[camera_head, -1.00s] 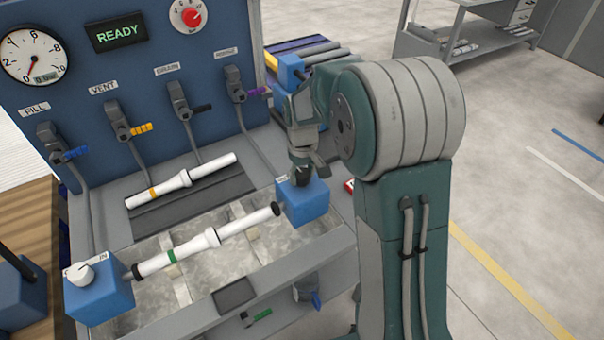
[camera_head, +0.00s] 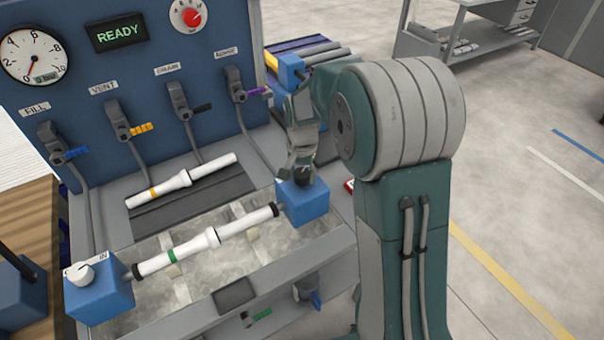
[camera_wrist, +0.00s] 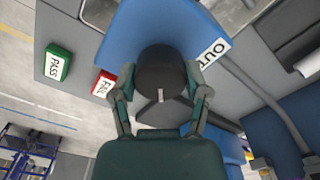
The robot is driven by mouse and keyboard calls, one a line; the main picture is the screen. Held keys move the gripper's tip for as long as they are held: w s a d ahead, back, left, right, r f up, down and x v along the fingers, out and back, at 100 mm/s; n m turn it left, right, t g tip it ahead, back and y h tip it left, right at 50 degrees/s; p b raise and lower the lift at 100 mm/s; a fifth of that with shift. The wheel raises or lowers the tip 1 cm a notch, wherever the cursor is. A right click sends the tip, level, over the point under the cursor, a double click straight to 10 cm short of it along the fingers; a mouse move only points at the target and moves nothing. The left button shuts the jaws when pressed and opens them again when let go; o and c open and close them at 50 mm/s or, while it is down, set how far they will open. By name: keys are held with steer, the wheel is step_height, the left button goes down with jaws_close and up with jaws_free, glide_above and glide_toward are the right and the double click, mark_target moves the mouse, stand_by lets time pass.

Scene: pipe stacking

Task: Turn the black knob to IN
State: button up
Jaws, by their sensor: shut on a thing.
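The black knob (camera_wrist: 160,72) sits on top of the blue block (camera_head: 303,204) at the right end of the white pipe with the green band (camera_head: 212,238). In the wrist view my gripper (camera_wrist: 160,85) has a finger on each side of the knob and is shut on it. The knob's short white mark points toward my palm. An OUT label (camera_wrist: 213,54) shows on the block beside the knob. The IN label for this knob is not visible. In the head view my gripper (camera_head: 303,176) covers most of the knob.
A white knob (camera_head: 80,273) stands on the left blue block (camera_head: 100,297). A second white pipe with an orange band (camera_head: 182,181) lies on the dark rack behind. Green PASS (camera_wrist: 57,64) and red FAIL (camera_wrist: 103,84) buttons are near the right block. The display (camera_head: 120,33) reads READY.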

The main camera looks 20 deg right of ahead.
mark_target(300, 173)
steer(key=m, duration=0.4)
steer(key=shift+a+f+m, duration=0.1)
steer(key=shift+m, duration=0.2)
stand_by(0.5)
steer(key=o, duration=1.1)
steer(key=shift+o, duration=0.2)
step_height(300, 173, up, 12)
steer(key=shift+a, duration=0.1)
